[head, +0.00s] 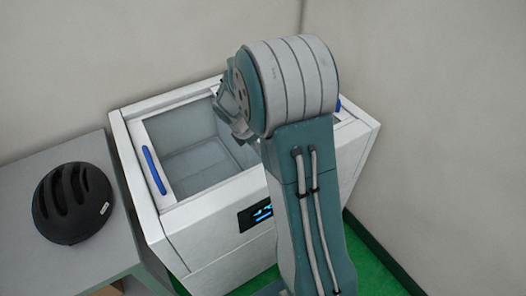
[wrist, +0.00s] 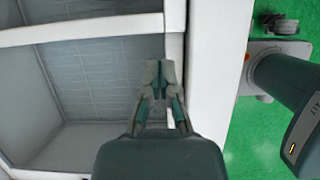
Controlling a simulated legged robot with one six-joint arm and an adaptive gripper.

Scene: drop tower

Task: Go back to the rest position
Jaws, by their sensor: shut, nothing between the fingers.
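My gripper (wrist: 160,80) is shut and empty in the wrist view, with its fingertips together. There it shows over the inner edge of a white chest (wrist: 206,80), beside the open compartment. In the head view my arm stands in front of the white chest (head: 190,240) and hides part of its right side. The chest's open compartment (head: 200,160) looks empty in the part that shows.
A black helmet (head: 73,203) lies on a grey table (head: 105,255) left of the chest. The chest has a blue handle (head: 154,170) and a lit display (head: 258,213). Walls stand close behind and to the right. Green floor (head: 365,265) shows at the lower right.

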